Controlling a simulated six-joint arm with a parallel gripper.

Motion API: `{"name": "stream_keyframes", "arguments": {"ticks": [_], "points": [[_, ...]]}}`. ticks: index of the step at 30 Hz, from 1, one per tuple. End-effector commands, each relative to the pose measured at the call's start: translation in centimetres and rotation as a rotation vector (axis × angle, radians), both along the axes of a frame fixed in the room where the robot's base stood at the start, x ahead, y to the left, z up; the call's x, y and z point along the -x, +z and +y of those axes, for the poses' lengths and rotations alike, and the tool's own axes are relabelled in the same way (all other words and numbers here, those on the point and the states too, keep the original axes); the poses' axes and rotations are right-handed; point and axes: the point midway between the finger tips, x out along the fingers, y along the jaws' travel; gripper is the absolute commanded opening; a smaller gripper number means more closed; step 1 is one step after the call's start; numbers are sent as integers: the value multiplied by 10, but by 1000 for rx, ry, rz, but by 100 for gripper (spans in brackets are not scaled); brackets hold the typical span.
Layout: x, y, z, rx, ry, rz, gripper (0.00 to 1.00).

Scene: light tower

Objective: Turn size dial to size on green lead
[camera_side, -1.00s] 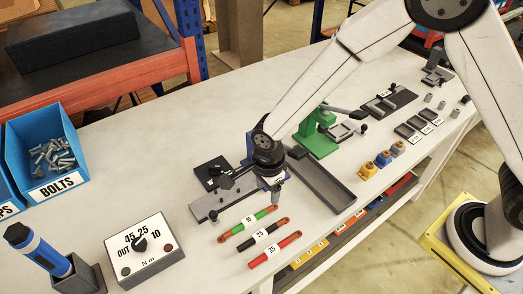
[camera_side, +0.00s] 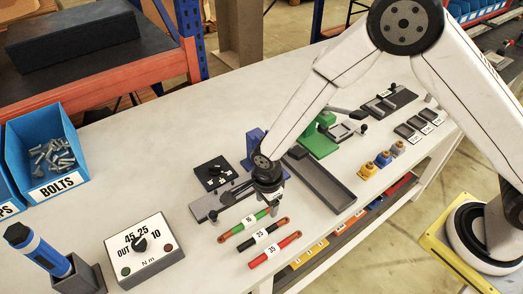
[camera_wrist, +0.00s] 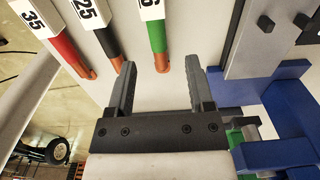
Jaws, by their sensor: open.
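The size dial (camera_side: 213,170) is a black plate with a round knob and small white marks, on the bench at centre-left; its marks are too small to read. The green lead (camera_side: 244,226) lies in front of it with a white label and copper ends; it also shows in the wrist view (camera_wrist: 157,36), its label partly cut off with a 6 visible. My gripper (camera_side: 271,208) is above the bench near the green lead's right end. In the wrist view my gripper (camera_wrist: 162,72) is open and empty, with the lead's copper end beyond the fingertips.
A black lead (camera_side: 264,236) marked 25 and a red lead (camera_side: 276,249) marked 35 lie beside the green one. A grey crimping bar (camera_side: 215,205), blue block (camera_side: 255,141), grey tray (camera_side: 320,182) and green press (camera_side: 318,138) stand close. A torque box (camera_side: 145,255) sits at front left.

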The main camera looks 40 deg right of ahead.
Motion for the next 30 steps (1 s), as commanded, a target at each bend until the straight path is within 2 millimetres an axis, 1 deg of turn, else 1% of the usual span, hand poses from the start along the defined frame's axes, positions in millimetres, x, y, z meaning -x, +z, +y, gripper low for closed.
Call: {"name": "stream_keyframes", "arguments": {"ticks": [1,3,9,24,25,26,27,29,30], "points": [[1,-6,0,1,0,2,68],[0,-13,0,0,0,1,68],[0,-22,0,0,0,0,68],[0,-23,0,-1,0,-1,68],[0,-23,0,-1,0,-1,64],[0,-23,0,-1,0,-1,55],[0,-23,0,-1,0,-1,42],[0,-23,0,-1,0,-1,23],[0,-23,0,-1,0,-1,10]]}}
